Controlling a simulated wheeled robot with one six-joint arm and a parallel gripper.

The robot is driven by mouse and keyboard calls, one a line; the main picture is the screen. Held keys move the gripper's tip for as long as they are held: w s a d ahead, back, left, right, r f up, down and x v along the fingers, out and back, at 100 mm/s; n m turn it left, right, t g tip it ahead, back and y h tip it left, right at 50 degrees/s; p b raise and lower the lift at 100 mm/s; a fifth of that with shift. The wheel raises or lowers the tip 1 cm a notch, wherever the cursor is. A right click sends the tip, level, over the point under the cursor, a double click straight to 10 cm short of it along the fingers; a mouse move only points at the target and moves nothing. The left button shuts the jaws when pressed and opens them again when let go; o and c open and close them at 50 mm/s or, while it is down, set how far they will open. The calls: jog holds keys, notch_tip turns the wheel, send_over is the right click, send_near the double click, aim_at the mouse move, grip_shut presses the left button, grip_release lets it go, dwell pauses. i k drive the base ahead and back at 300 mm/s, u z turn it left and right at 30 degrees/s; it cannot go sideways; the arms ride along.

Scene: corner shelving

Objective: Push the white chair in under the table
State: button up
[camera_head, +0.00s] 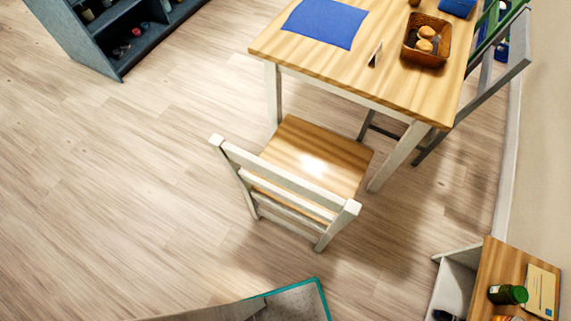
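The white chair (295,187) stands upright in the middle of the head view. It has a white slatted back and a wooden seat (317,152). Its back is toward the bottom of the picture and its seat faces the table. The table (377,79) has a wooden top and white legs and stands above and right of the chair. The seat's far edge is near the table's near edge, between two table legs; most of the seat is outside the tabletop. My gripper is not in view.
A grey chair (487,85) stands at the table's right side by the wall. A dark shelf (95,40) is top left. A low shelf (480,285) with a jar is bottom right. A teal-edged box-like thing (295,302) is at the bottom. The floor left of the chair is clear.

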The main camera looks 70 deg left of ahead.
aim_at(315, 172)
jog(key=z, duration=1.05)
jog(key=k, duration=1.3)
jog(key=u, duration=0.9)
